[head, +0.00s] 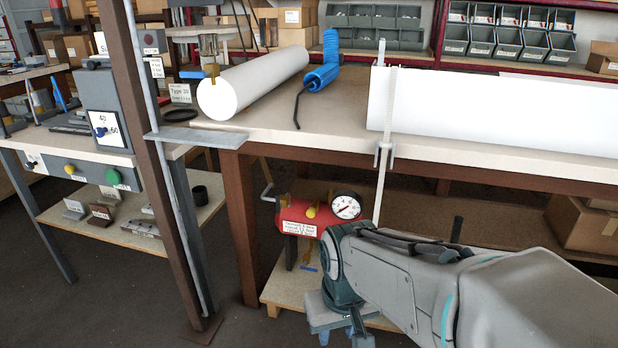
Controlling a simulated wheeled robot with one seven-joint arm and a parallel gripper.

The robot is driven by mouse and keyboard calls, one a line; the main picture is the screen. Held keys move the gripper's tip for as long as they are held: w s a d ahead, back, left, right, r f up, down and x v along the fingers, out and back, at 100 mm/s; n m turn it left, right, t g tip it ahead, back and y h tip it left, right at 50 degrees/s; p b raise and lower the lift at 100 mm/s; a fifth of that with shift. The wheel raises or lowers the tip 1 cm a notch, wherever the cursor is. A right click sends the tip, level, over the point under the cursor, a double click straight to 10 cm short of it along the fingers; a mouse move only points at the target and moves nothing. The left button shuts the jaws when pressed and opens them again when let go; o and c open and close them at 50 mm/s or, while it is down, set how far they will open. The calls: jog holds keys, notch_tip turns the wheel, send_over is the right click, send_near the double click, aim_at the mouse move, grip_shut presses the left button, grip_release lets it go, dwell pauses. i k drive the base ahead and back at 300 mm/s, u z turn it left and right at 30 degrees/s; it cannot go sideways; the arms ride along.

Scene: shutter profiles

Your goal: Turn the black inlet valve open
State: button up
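A red tank unit (290,212) stands on the low wooden shelf under the main bench, with a white label, a yellow knob and a round pressure gauge (345,207). I cannot make out a black inlet valve on it; my arm covers the area to its lower right. My gripper (339,338) hangs at the bottom edge, in front of the low shelf and below the tank. Its two bluish fingers show a gap and look empty, but the frame's edge cuts off their tips.
A brown post (160,170) and the bench leg (240,225) stand left of the tank. The benchtop (340,110) overhangs it. A white roll (255,82), a blue air hose (324,68) and a long white profile (500,108) lie on top.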

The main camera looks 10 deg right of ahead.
aim_at(279, 206)
jog(key=z, duration=0.3)
jog(key=i, duration=1)
